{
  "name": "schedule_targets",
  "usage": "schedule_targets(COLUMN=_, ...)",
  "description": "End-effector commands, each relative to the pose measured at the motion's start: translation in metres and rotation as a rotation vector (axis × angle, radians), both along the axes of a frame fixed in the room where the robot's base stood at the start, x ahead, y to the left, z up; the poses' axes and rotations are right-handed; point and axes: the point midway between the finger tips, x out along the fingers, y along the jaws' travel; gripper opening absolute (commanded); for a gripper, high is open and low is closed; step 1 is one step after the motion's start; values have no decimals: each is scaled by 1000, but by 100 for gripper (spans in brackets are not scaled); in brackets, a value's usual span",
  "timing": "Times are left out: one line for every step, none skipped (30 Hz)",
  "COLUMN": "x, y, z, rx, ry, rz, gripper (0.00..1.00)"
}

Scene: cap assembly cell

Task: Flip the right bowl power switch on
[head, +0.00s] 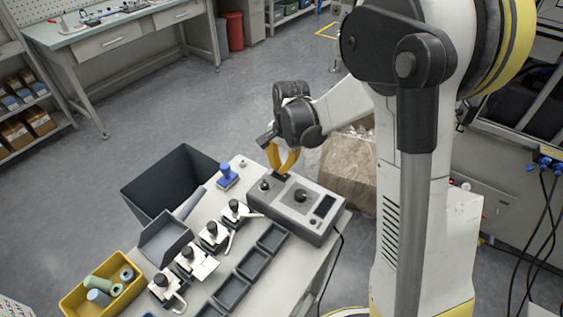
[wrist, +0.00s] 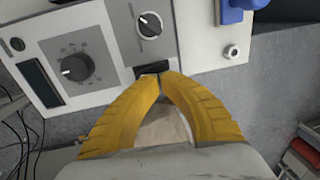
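A grey control box (head: 315,204) stands on the bench with a large dial, a smaller knob and a small dark screen. In the wrist view its face (wrist: 105,60) fills the upper left, with the large dial (wrist: 75,67) and the smaller knob (wrist: 150,25). A black switch (wrist: 151,68) sits at the box's edge, partly hidden by my fingertips. My gripper (wrist: 160,76) has its yellow fingertips together, with nothing seen between them. The tips are right at the switch; I cannot tell whether they touch it. In the head view my gripper (head: 283,170) is at the box's far edge.
A blue-handled stamp-like part (head: 228,175) and a small white fitting (wrist: 231,52) are beside the box. Toggle clamps (head: 213,234) and dark trays (head: 254,263) line the bench. A black bin (head: 165,172) and a yellow bin (head: 82,297) are at left.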

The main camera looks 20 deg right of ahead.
Motion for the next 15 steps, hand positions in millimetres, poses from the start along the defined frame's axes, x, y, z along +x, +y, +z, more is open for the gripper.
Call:
schedule_targets(x=0, y=0, z=-3, rx=0, ry=0, rz=0, gripper=0)
schedule_targets(x=0, y=0, z=-3, rx=0, ry=0, rz=0, gripper=0)
schedule_targets(x=1, y=0, z=-4, rx=0, ry=0, rz=0, gripper=0)
schedule_targets(x=1, y=0, z=-4, rx=0, ry=0, rz=0, gripper=0)
schedule_targets(x=1, y=0, z=-4, rx=0, ry=0, rz=0, gripper=0)
schedule_targets(x=1, y=0, z=-4, rx=0, ry=0, rz=0, gripper=0)
schedule_targets(x=1, y=0, z=-4, rx=0, ry=0, rz=0, gripper=0)
schedule_targets(x=1, y=0, z=-4, rx=0, ry=0, rz=0, gripper=0)
schedule_targets(x=0, y=0, z=-3, rx=0, ry=0, rz=0, gripper=0)
schedule_targets(x=0, y=0, z=-3, rx=0, ry=0, rz=0, gripper=0)
schedule_targets(x=0, y=0, z=-3, rx=0, ry=0, rz=0, gripper=0)
schedule_targets(x=1, y=0, z=-4, rx=0, ry=0, rz=0, gripper=0)
schedule_targets(x=1, y=0, z=-5, rx=0, ry=0, rz=0, gripper=0)
schedule_targets(x=1, y=1, z=-8, rx=0, ry=0, rz=0, gripper=0)
schedule_targets(x=2, y=2, z=-13, rx=-2, ry=2, rz=1, gripper=0)
